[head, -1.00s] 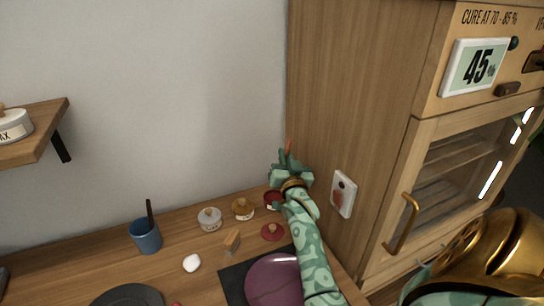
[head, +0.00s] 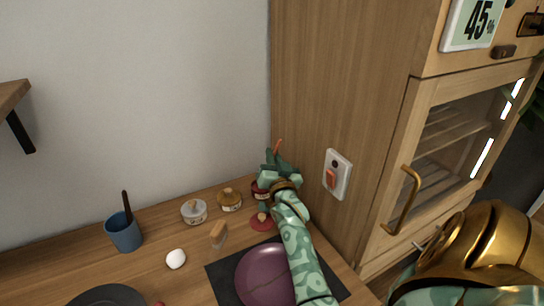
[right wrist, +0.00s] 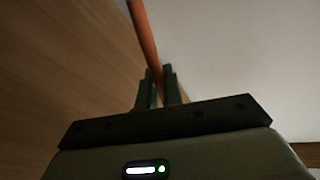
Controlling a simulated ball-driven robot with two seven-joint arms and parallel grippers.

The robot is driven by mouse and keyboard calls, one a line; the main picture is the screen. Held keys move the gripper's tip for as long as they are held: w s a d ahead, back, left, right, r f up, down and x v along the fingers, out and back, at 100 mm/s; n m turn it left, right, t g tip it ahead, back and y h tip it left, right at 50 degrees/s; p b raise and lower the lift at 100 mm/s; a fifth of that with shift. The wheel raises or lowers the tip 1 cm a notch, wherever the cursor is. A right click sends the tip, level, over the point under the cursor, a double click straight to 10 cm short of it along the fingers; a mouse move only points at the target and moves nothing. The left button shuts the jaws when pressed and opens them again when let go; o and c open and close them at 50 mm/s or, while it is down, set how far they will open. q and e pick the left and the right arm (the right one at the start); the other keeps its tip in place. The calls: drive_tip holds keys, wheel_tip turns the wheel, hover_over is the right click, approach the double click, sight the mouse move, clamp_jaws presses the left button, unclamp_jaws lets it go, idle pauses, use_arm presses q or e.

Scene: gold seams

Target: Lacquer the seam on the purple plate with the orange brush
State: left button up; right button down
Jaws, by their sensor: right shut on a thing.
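The purple plate (head: 264,274) lies on a dark mat (head: 222,280) at the bottom of the head view. My forearm hides its right side, and I cannot make out the seam clearly. My right gripper (head: 276,160) is at the back of the table, above and beside a dark red jar (head: 261,192). It is shut on the orange brush (head: 279,146), whose handle points up. In the right wrist view the orange handle (right wrist: 145,35) stands between the fingers (right wrist: 159,85). The brush's lower end is hidden, so I cannot tell whether it is in the jar. My left gripper is out of view.
A red lid (head: 263,222) lies before the red jar. A white jar (head: 194,211), an amber jar (head: 230,200), a tan block (head: 218,235), a white lump (head: 176,259) and a blue cup (head: 124,233) stand to the left. A wooden cabinet (head: 340,100) rises close on the right.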

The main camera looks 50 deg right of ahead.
drive_tip(key=shift+f, duration=0.35)
idle(0.9)
drive_tip(key=shift+f+p, duration=0.3)
drive_tip(key=shift+p, duration=0.05)
idle(2.5)
drive_tip(key=shift+r, duration=0.15)
wheel_tip(320, 180, up, 7)
drive_tip(key=p, duration=0.7)
drive_tip(key=shift+r, duration=0.15)
drive_tip(key=shift+f, duration=0.2)
idle(0.4)
